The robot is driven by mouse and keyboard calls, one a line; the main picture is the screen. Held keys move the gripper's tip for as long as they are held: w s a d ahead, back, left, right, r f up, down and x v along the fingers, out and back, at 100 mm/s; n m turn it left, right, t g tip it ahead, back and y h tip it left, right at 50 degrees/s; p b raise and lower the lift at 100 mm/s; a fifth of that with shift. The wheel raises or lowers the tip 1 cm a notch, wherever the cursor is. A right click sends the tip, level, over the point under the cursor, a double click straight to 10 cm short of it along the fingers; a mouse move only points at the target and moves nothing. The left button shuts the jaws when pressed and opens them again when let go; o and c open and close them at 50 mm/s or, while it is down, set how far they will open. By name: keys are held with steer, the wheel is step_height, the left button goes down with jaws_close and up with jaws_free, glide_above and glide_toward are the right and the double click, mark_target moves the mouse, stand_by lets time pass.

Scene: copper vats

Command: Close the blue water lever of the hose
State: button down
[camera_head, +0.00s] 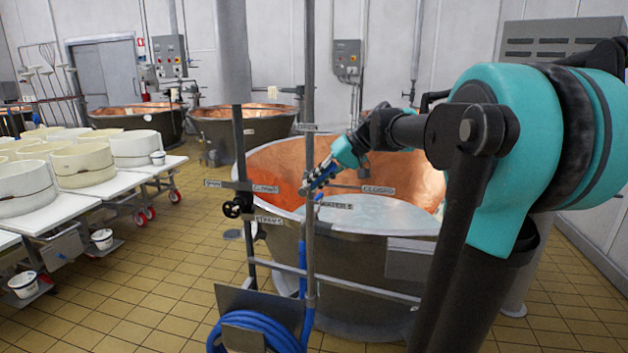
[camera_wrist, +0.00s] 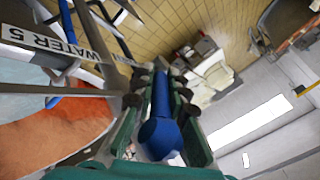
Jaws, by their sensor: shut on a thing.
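The blue water lever (camera_wrist: 160,125) shows in the wrist view as a blue rod with a round knob at its near end. It lies between the two green fingers of my gripper (camera_wrist: 158,100), which is shut on it. In the head view my gripper (camera_head: 322,176) is at the upright grey pipe, in front of the copper vat; it hides most of the lever there. A WATER 5 label (camera_head: 337,206) is just below my gripper. A CLOSED label (camera_head: 378,190) is to its right, and an OPEN label (camera_head: 307,127) is above it. The blue hose (camera_head: 262,333) hangs coiled below.
A copper vat (camera_head: 265,165) stands right behind the pipes. A black steam valve wheel (camera_head: 232,209) is left of my gripper. White tables with round moulds (camera_head: 82,165) line the left. The tiled floor (camera_head: 165,270) between is clear.

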steer(key=shift+s+d+f+t+y, duration=0.1)
steer(key=shift+d+f+t+y, duration=0.3)
steer(key=shift+y, duration=1.05)
steer(key=shift+s+d+f+t+y, duration=0.1)
steer(key=shift+f+t+y, duration=0.55)
steer(key=shift+y, duration=0.75)
steer(key=shift+d+f+t+y, duration=0.3)
steer(key=shift+f+y, duration=0.35)
steer(key=shift+y, duration=0.8)
steer(key=shift+a, duration=0.1)
steer(key=c, duration=1.5)
jaws_free()
steer(key=v, duration=1.2)
steer(key=shift+f, duration=0.1)
